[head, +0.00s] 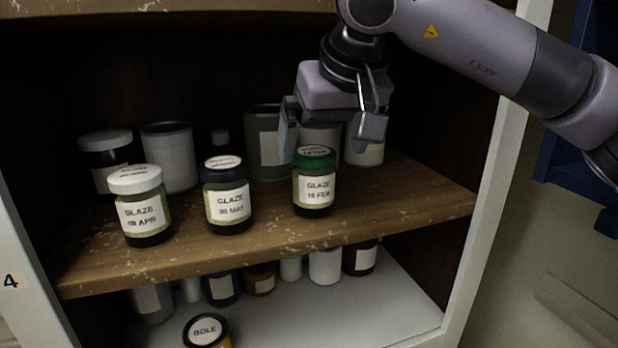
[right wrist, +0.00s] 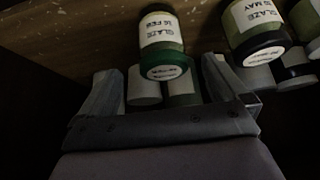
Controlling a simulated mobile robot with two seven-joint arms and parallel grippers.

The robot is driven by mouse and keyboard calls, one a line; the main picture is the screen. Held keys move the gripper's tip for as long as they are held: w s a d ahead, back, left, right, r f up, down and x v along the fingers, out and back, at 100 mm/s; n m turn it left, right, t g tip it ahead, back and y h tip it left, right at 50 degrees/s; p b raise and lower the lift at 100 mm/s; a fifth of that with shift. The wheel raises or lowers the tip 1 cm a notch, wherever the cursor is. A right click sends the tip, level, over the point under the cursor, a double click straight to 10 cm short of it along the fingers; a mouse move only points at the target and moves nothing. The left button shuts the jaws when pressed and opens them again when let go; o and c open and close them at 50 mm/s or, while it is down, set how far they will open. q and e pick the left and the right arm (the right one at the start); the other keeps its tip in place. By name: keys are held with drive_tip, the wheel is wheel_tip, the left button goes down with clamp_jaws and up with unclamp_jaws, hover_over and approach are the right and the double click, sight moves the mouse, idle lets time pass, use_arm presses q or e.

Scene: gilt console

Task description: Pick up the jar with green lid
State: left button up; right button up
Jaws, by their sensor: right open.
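The jar with green lid (head: 314,182) stands upright near the front of the wooden shelf, with a white label reading "GLAZE 16 FEB". My right gripper (head: 331,128) is open just above and behind it, fingers spread to either side, with nothing held. In the right wrist view the jar with green lid (right wrist: 163,48) appears upside down, just beyond and between the open fingertips (right wrist: 165,80). I see no contact between the fingers and the jar. My left gripper is not in view.
A black-lidded glaze jar (head: 226,195) and a white-lidded glaze jar (head: 141,205) stand to the left on the wooden shelf (head: 400,205). Cans, including a green one (head: 266,143), stand behind. A lower shelf (head: 400,315) holds several containers. The shelf's right end is clear.

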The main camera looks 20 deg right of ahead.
sight(317, 154)
drive_tip(key=p+x, duration=0.1)
drive_tip(key=x, duration=0.5)
drive_tip(key=shift+w+a+f, duration=0.15)
drive_tip(key=shift+w+f, duration=0.05)
drive_tip(key=shift+w, duration=0.15)
drive_tip(key=c, duration=1.2)
drive_tip(key=shift+r, duration=0.1)
drive_tip(key=shift+c, duration=0.8)
